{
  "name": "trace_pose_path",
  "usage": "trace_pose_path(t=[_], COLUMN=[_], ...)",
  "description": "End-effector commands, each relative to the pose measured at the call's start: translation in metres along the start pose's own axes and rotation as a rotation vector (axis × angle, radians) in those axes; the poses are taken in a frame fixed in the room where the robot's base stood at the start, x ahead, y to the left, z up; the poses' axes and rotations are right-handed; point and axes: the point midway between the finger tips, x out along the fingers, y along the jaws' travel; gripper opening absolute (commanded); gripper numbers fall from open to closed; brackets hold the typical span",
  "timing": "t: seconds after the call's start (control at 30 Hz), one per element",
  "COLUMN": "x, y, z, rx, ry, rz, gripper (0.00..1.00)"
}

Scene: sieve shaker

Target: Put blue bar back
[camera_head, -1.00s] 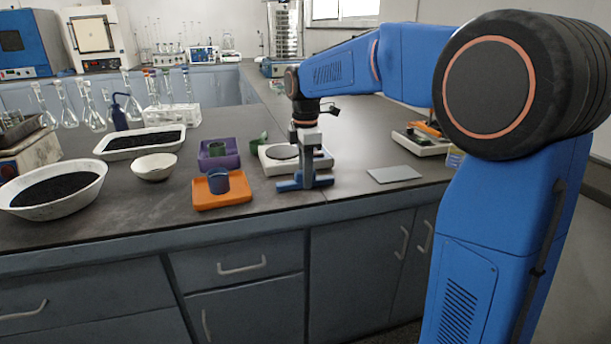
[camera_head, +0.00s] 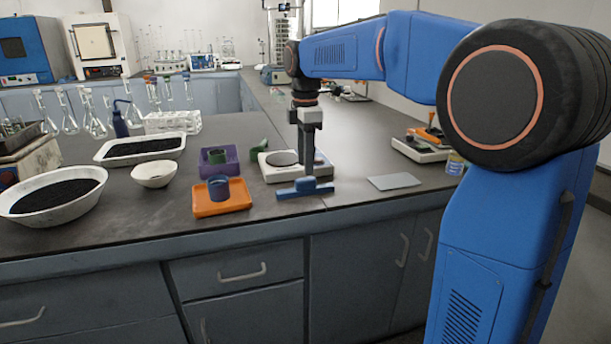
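My gripper (camera_head: 309,172) points straight down directly above the middle of the bar. Its grey fingers overlap or reach close to the bar's raised middle; whether they grip it is too small to tell. The fingers and bar hide part of the white base's front. I cannot tell whether the bar touches the bench.
Left of the bar are an orange tray (camera_head: 236,203) with a blue cup (camera_head: 218,188) and a purple tray (camera_head: 230,168) with a green cup (camera_head: 216,157). A green piece (camera_head: 259,147) lies behind. A grey plate (camera_head: 394,181) lies right, with clear bench between.

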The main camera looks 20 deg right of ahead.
Motion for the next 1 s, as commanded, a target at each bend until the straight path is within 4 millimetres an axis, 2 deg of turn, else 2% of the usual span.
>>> trace_pose_path(t=[0.1,0.3,0.53,0.63,0.77,1.0], x=[-0.021,-0.043,-0.049,-0.049,-0.046,-0.025], y=[0.001,0.0,0.0,-0.007,-0.034,-0.106], z=[0.0,0.0,0.0,0.002,0.01,0.03], rx=[0.0,0.0,0.002,0.028,0.134,0.452], ry=[0.0,0.0,0.0,0.001,0.007,0.038], rz=[0.003,0.001,0.001,0.008,0.037,0.117], gripper=[0.39,0.39,0.39,0.39,0.39,0.39])
